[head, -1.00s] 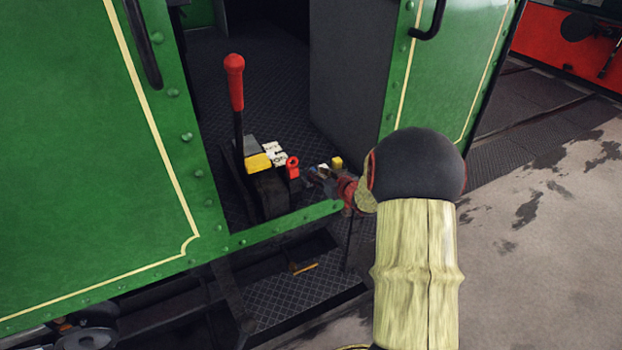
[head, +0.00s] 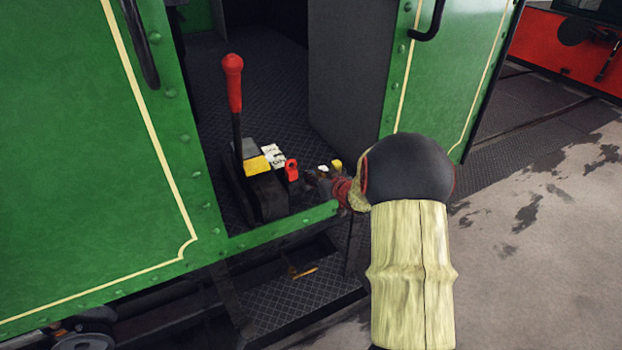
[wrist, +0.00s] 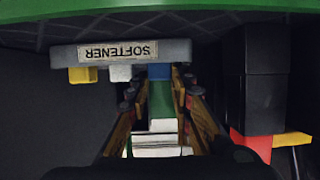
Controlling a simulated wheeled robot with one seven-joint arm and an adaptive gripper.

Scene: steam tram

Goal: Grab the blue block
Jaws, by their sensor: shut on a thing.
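The blue block (wrist: 160,71) shows in the wrist view between the tips of my gripper (wrist: 160,80), at the end of a row beside a yellow block (wrist: 82,75) and a white block (wrist: 120,73). The row adjoins a grey box labelled SOFTENER (wrist: 118,52). My gripper is shut on the blue block, which still appears against the box. In the head view my gripper (head: 326,185) is small and partly hidden by my wrist, and the blue block cannot be made out. The yellow block (head: 336,164) and white block (head: 322,168) show just beyond it.
A black lever stand (head: 270,196) with a red-handled lever (head: 233,82) stands left of my gripper, with yellow, white and red parts on it. The tram's green sill (head: 285,224) runs just below the opening. A dark panel (head: 350,85) rises behind.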

